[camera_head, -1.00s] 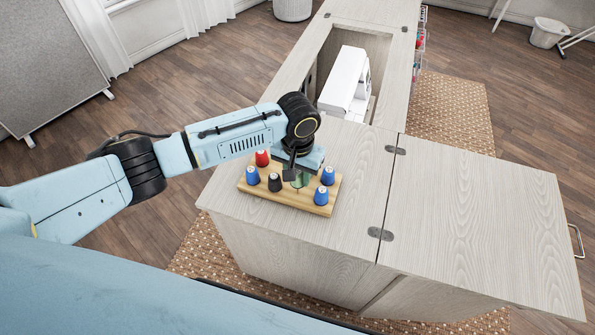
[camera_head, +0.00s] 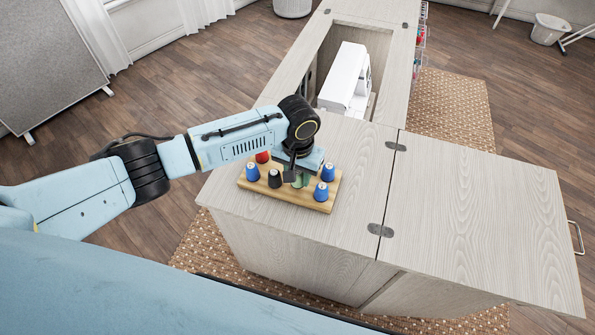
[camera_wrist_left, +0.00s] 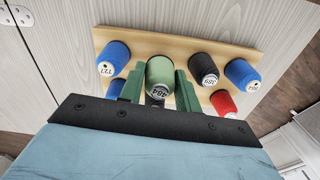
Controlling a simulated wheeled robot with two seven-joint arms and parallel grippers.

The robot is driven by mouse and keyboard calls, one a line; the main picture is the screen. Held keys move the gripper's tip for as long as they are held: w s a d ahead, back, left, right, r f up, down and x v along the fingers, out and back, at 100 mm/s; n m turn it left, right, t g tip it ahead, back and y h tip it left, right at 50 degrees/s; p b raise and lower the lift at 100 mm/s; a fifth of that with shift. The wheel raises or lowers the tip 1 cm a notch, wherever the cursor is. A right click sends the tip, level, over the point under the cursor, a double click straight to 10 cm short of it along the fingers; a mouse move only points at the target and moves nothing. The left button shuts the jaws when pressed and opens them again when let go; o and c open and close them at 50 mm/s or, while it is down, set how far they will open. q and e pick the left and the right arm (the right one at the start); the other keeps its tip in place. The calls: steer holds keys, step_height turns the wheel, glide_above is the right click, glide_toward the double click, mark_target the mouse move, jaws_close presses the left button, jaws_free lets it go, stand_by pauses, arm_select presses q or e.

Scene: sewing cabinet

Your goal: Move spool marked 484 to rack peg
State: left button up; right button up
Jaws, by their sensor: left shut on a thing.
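The green spool marked 484 (camera_wrist_left: 160,78) is held between the two green fingers of my left gripper (camera_wrist_left: 157,90) in the left wrist view. In the head view my left gripper (camera_head: 298,179) is over the wooden rack (camera_head: 299,199) and points down, hiding most of the green spool. The rack's bare top edge also shows in the left wrist view (camera_wrist_left: 190,42). I cannot tell whether the green spool touches the rack or how high above it hangs. My right gripper is not in view.
Blue spools (camera_head: 321,192), a black spool (camera_head: 274,178) and a partly hidden red spool (camera_head: 262,157) stand around my gripper on the rack. A white sewing machine (camera_head: 343,82) sits in the cabinet opening behind. The cabinet top (camera_head: 460,190) to the right is clear.

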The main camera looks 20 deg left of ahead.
arm_select(q)
steer(key=shift+f, duration=0.7)
steer(key=o, duration=1)
steer(key=shift+r, duration=0.15)
step_height(320, 180, up, 13)
steer(key=shift+r+p, duration=0.1)
steer(key=shift+p, duration=0.85)
